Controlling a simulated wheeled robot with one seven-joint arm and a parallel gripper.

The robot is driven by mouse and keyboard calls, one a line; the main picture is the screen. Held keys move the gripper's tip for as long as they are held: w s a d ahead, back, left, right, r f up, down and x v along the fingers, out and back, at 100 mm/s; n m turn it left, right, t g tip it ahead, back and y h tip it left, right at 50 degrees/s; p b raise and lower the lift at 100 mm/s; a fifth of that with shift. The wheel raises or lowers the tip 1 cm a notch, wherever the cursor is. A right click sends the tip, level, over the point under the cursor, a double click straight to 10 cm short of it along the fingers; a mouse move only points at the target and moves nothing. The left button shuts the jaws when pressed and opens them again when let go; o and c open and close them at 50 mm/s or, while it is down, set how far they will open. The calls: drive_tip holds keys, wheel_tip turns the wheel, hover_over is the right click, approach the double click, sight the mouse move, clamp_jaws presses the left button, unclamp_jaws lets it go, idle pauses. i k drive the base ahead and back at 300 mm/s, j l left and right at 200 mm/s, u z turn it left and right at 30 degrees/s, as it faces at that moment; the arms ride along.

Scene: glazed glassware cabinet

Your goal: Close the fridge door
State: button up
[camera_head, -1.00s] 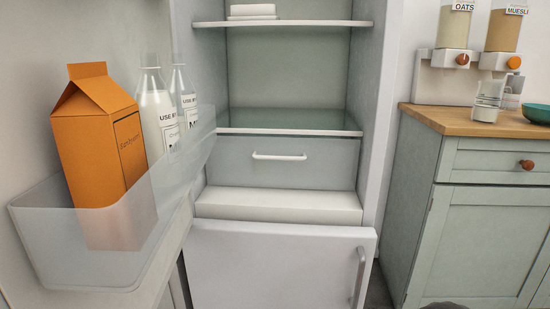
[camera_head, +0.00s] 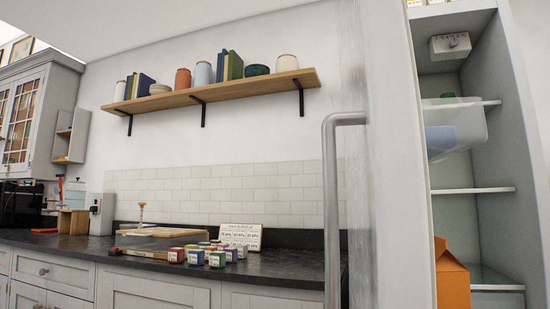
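The fridge door (camera_head: 390,160) stands open in the head view, seen nearly edge-on right of the middle. Its long grey bar handle (camera_head: 334,215) is on the left side of it. To the right of the door edge, the fridge interior (camera_head: 475,165) shows with pale shelves and a small control box (camera_head: 450,45) at the top. A clear bin (camera_head: 452,148) with something blue in it and an orange carton (camera_head: 452,278) show just past the door edge. My gripper is not in view.
A dark worktop (camera_head: 190,262) with small coloured boxes (camera_head: 205,256) and a sign (camera_head: 240,236) runs along the left, over grey cabinets. A wooden wall shelf (camera_head: 215,92) with jars and books hangs above. A glazed cabinet (camera_head: 28,115) is at far left.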

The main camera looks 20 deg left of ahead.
sight(392, 260)
drive_tip(key=k+j, duration=0.2)
drive_tip(key=j, duration=0.15)
drive_tip(key=k+j, duration=0.15)
drive_tip(key=j, duration=0.25)
drive_tip(key=k+j, duration=0.2)
drive_tip(key=j, duration=0.15)
drive_tip(key=k, duration=0.25)
drive_tip(key=j+z, duration=0.05)
